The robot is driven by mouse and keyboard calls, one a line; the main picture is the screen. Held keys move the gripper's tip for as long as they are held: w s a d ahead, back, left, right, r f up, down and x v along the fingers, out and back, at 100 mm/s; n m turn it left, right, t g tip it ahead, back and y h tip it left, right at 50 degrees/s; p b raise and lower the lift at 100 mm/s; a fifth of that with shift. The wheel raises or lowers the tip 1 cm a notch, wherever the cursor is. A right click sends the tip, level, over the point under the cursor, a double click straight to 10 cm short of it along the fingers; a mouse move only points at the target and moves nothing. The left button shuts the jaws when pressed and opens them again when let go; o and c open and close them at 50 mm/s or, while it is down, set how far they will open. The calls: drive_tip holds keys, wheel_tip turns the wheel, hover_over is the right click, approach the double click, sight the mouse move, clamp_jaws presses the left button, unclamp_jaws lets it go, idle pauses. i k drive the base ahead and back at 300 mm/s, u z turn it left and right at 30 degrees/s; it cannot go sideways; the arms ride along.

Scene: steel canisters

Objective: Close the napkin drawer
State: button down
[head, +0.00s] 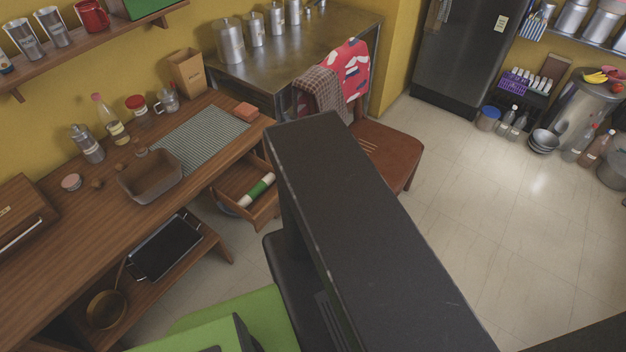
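The open drawer (266,212) sticks out from under the right end of the wooden counter (60,236). A roll with green and white bands (257,190) lies inside it. I cannot tell whether this is the napkin drawer, as no label shows. A dark part of my own body crosses the middle of the view and stands close to the drawer's right side in the picture. It may hide part of the drawer's surroundings. My gripper is not in view.
A wooden chair (385,150) with a red patterned cloth (352,68) stands beyond the drawer, beside the steel table (300,50) with canisters. A low shelf under the counter holds a black tray (166,247) and a pan (106,309). Tiled floor (490,215) at right is clear.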

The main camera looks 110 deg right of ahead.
sight(232, 185)
drive_tip(key=z, duration=2.6)
drive_tip(key=i, duration=0.55)
drive_tip(key=u, duration=0.15)
drive_tip(key=k, duration=0.55)
